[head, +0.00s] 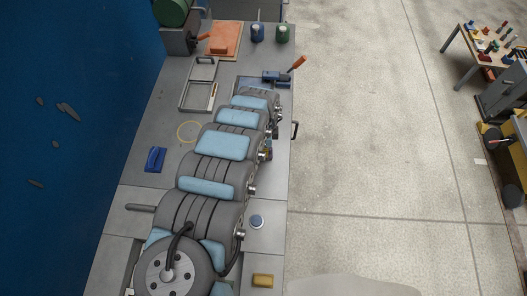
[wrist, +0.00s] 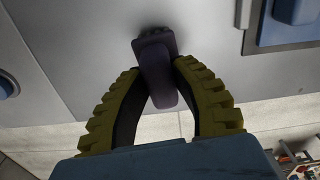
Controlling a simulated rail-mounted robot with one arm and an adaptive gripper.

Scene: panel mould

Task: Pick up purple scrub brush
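The purple scrub brush (wrist: 160,76) is in the upper middle of the wrist view, over the grey bench top. Its dark head is at the top and its handle points toward me. My gripper (wrist: 158,68) has its two ribbed yellow-green fingers curved inward, with the tips against both sides of the handle. The fingers look shut on it. I cannot tell whether the brush is clear of the bench. In the head view my arm covers the brush and the gripper.
A blue clamp-like tool with an orange handle (head: 298,63) is on the bench (head: 137,175) near its right edge. A blue round cap (head: 257,221) and a yellow block (head: 262,281) are nearer. A dark blue block (head: 155,159) lies left of my arm. Open floor lies to the right.

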